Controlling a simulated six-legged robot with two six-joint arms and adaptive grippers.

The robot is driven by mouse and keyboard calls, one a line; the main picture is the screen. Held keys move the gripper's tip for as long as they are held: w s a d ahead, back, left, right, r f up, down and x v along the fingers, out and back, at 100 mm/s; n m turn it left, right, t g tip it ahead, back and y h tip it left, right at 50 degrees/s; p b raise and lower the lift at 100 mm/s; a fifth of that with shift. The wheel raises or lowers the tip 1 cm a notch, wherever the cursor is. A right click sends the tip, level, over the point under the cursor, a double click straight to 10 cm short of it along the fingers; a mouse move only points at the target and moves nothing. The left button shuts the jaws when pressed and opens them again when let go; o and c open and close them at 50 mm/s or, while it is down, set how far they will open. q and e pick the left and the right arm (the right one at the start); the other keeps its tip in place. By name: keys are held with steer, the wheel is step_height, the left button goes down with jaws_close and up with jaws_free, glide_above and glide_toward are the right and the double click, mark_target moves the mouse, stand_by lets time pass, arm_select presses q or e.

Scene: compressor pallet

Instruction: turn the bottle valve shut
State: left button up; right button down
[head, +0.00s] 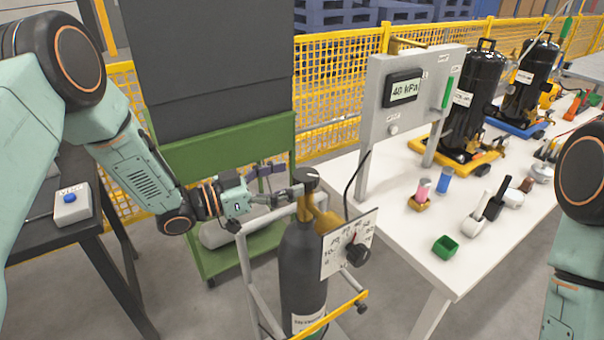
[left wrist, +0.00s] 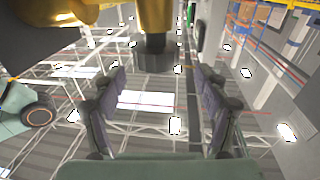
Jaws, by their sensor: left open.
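The dark gas bottle (head: 303,262) stands upright in a wheeled frame, with a brass valve body (head: 318,215) on top. The valve's dark round knob (head: 306,176) sits above the brass. My left gripper (head: 279,180) comes in from the left at knob height, its fingers close to the knob. In the left wrist view the brass valve (left wrist: 165,15) and dark knob (left wrist: 153,57) show at the top. The open left gripper (left wrist: 160,92) has one finger to each side, and the knob is near the gap between the tips; contact cannot be told. My right gripper is out of view.
A gauge plate with a black knob (head: 357,254) hangs at the bottle's right. The white table (head: 400,240) carries a display panel reading 40 kPa (head: 405,90), black tanks and small parts. A green cart (head: 215,160) stands behind my left arm, before a yellow fence.

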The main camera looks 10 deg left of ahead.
mark_target(308, 174)
arm_select(q)
steer(key=x, duration=0.5)
steer(key=shift+s+d, duration=0.3)
steer(key=shift+a, duration=0.5)
steer(key=shift+d+r, duration=0.1)
steer(key=shift+d, duration=0.4)
steer(key=c, duration=0.5)
steer(key=shift+w+a, duration=0.1)
steer(key=shift+a, duration=0.2)
steer(key=c, duration=0.4)
steer(key=shift+d, duration=0.1)
steer(key=shift+c, duration=1.4)
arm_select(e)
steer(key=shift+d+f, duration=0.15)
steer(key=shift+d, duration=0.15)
